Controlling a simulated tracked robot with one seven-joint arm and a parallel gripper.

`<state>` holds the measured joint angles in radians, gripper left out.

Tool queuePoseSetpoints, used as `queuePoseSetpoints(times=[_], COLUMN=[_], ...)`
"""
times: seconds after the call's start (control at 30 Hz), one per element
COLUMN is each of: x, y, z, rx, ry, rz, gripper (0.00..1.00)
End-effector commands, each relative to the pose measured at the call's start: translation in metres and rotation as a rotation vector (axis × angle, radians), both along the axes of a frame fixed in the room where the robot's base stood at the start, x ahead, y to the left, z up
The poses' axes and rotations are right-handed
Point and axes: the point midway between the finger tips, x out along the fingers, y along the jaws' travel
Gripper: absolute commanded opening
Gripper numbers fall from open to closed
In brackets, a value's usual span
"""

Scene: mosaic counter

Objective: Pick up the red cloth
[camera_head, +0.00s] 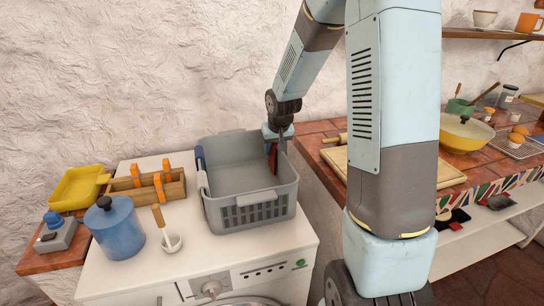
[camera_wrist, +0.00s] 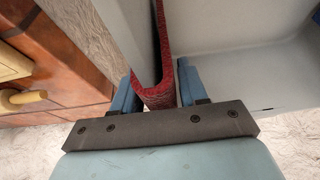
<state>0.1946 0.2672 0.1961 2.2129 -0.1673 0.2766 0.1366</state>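The red cloth (camera_head: 273,160) hangs folded over the right-hand wall of a grey basket (camera_head: 257,213), with part of it down inside. My gripper (camera_head: 278,133) is above that wall, pointing down. In the wrist view, the cloth (camera_wrist: 158,94) fills the space between my two blue fingers (camera_wrist: 156,90), one on each side of its fold. The fingers look closed up against it. The lower ends of the cloth are hidden from the wrist camera.
The basket stands on a white washing machine (camera_head: 290,240). A tiled counter (camera_head: 318,140) with a wooden board (camera_head: 335,157) lies to the right.

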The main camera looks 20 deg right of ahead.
Motion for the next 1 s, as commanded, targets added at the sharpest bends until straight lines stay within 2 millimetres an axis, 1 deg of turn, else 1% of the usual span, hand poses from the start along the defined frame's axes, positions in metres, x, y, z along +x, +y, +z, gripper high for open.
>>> queuePoseSetpoints(times=[0.03, 0.3, 0.4, 0.63, 0.77, 0.87, 0.97, 1.0], x=[0.000, 0.000, 0.000, 0.000, 0.001, 0.001, 0.001, 0.001], y=[0.000, 0.000, 0.000, 0.000, 0.000, 0.000, 0.000, 0.000], z=[0.000, 0.000, 0.000, 0.001, 0.010, 0.025, 0.046, 0.056], rx=[0.000, 0.000, 0.000, 0.000, -0.001, 0.000, -0.001, -0.001], ry=[0.000, 0.000, 0.000, 0.000, -0.001, -0.004, -0.006, -0.006], rz=[0.000, 0.001, 0.001, 0.001, 0.001, 0.001, 0.000, 0.000], gripper=[0.38, 0.12, 0.04, 0.03, 0.03, 0.03, 0.03, 0.03])
